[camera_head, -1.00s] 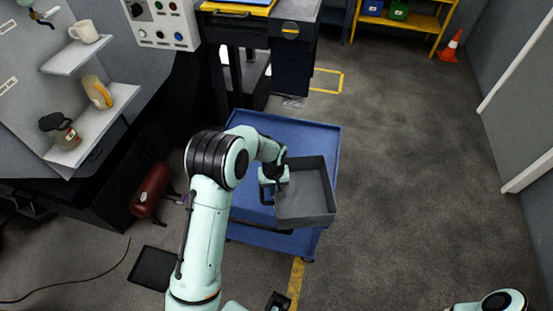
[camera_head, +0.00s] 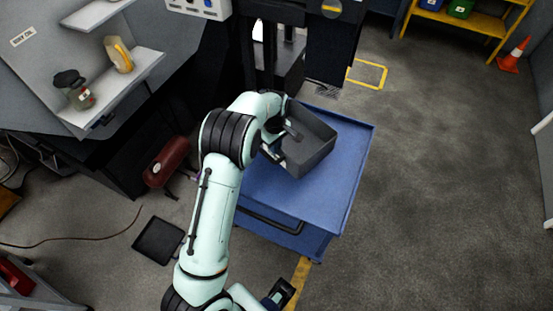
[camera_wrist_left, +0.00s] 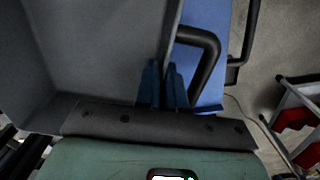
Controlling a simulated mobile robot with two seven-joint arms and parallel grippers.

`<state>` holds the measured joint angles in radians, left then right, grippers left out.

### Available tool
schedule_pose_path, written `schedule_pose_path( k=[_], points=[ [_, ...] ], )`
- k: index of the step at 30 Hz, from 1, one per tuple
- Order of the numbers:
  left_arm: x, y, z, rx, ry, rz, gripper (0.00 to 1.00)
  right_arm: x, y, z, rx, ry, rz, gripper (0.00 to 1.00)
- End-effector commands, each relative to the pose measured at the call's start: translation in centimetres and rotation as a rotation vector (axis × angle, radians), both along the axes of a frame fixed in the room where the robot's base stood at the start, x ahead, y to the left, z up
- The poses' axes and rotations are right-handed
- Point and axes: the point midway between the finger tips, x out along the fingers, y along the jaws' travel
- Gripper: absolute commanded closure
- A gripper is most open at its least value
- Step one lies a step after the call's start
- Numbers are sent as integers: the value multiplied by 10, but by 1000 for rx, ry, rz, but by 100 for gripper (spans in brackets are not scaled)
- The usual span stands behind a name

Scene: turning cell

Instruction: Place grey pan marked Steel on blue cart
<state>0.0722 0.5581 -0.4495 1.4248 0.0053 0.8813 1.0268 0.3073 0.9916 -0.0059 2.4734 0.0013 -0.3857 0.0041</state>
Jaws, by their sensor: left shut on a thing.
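The grey pan (camera_head: 313,158) is an open, square-sided box in the head view. It is over the back-left part of the blue cart (camera_head: 335,200). I cannot tell whether it touches the cart top. No marking on the pan can be read. My left gripper (camera_head: 273,147) is shut on the pan's near-left wall; the arm partly hides the grip. In the left wrist view, the blue fingertips (camera_wrist_left: 162,85) are at the wall of the pan (camera_wrist_left: 90,45), with the cart's blue surface (camera_wrist_left: 208,25) beyond.
The cart's right and front top is bare, with a black handle (camera_head: 270,222) at its near side. A dark machine with shelves (camera_head: 115,85) stands left. A red cylinder (camera_head: 167,160) and a black tray (camera_head: 158,240) are on the floor. Floor to the right is clear.

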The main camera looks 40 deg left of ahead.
Motion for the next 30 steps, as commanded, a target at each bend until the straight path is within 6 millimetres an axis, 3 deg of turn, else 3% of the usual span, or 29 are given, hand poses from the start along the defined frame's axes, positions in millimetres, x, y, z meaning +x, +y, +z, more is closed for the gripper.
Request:
schedule_pose_path(
  k=[3,11,18,29,30],
  points=[
    [0,0,-24,-1,0,1,100,-1,0,-2,0,1,0,65],
    [1,0,-44,0,-1,0,100,-1,0,-4,0,1,0,65],
    [0,0,-78,0,-1,-1,100,-2,0,-6,0,2,0,65],
    [1,0,-82,1,-3,-1,100,-2,0,-8,0,2,0,65],
    [0,0,-83,0,-1,-1,88,-2,0,-8,0,2,0,65]
  ],
)
